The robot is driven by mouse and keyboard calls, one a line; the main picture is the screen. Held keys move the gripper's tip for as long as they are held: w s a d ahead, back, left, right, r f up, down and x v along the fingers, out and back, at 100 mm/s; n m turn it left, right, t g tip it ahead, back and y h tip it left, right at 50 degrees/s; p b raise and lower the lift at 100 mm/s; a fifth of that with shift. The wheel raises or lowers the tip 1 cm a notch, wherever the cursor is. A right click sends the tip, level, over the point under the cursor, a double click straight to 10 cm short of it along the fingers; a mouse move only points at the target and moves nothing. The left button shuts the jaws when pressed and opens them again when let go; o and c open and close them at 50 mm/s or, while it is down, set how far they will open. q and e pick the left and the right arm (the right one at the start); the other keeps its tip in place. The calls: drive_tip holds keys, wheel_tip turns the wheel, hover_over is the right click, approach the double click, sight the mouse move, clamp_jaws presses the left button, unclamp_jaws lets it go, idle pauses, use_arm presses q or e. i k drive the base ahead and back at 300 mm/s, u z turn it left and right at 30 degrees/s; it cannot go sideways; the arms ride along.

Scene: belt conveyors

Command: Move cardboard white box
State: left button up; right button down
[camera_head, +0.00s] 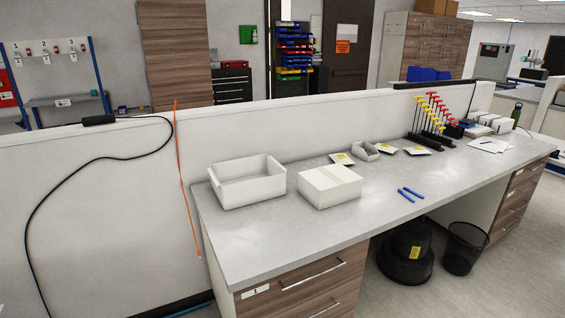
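A closed white cardboard box (328,190) sits upright on the grey worktop (270,236), near the front middle of its left half. A seam runs across its top. To its left, close beside it, stands an open white bin (255,190) that looks empty. Neither of my grippers shows in the head view, so I cannot see whether they hold anything.
Blue-handled pliers (411,194) lie right of the box. A small grey tray (365,151) and yellow-marked packets sit behind it. A rack of red and yellow hex keys (432,122) stands farther right. A low partition (110,215) backs the worktop. The worktop's front left is clear.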

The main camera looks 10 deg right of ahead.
sight(324, 187)
drive_tip(key=z, duration=0.6)
drive_tip(key=i, duration=1.05)
drive_tip(key=z, duration=0.3)
